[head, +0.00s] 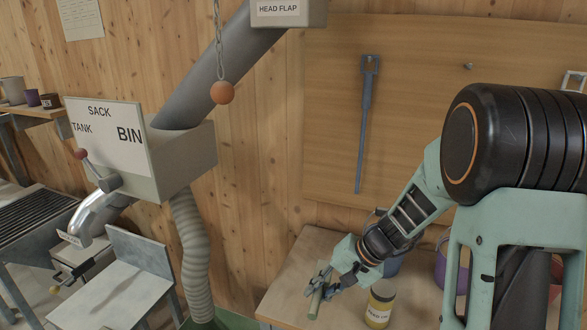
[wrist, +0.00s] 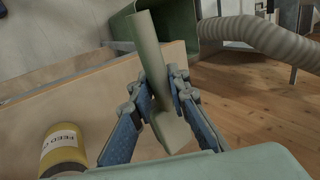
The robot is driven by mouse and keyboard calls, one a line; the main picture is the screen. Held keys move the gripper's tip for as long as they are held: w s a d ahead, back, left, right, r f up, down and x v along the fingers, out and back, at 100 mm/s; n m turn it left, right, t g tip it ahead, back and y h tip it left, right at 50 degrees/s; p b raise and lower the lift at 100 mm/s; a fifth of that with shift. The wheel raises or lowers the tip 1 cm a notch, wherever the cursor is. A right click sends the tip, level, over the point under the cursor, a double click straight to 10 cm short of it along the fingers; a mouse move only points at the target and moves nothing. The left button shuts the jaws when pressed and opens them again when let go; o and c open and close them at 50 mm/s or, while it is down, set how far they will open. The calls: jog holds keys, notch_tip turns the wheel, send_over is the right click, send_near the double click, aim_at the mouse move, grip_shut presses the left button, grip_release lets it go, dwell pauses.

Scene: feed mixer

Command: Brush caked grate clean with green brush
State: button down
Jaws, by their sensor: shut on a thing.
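My gripper (head: 320,288) is at the left part of the wooden workbench in the head view, low over its top. It is shut on the green brush (head: 314,304), a dull grey-green bar. In the wrist view my gripper (wrist: 161,85) has one finger on each side of the brush (wrist: 149,42). The brush sticks out beyond the fingertips, and its bristles cannot be made out. A dark slatted grate (head: 32,214) lies at the far left of the head view, well away from my gripper. Caking on it cannot be made out.
A yellow feed can (head: 380,305) stands close beside my gripper; it also shows in the wrist view (wrist: 64,150). A ribbed hose (head: 190,235) hangs under the labelled bin (head: 185,160), between bench and grate. A metal spout (head: 95,212) and a grey plate (head: 125,290) are nearer the grate.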

jog(key=s+d+f+n+g, duration=0.1)
jog(key=s+d+n+g, duration=0.1)
jog(key=d, duration=0.4)
jog(key=shift+s+d+f+n+y+p, duration=0.3)
jog(key=shift+s+d+f+n, duration=0.1)
jog(key=shift+s+n, duration=0.35)
jog(key=w+a+r+m+t+b, duration=0.1)
jog(key=w+a+m, duration=0.3)
jog(key=a, duration=0.4)
jog(key=shift+w+a+r+m+t, duration=0.15)
jog(key=shift+a+r+m+t, duration=0.2)
jog(key=shift+r+t, duration=0.4)
jog(key=shift+f, duration=0.15)
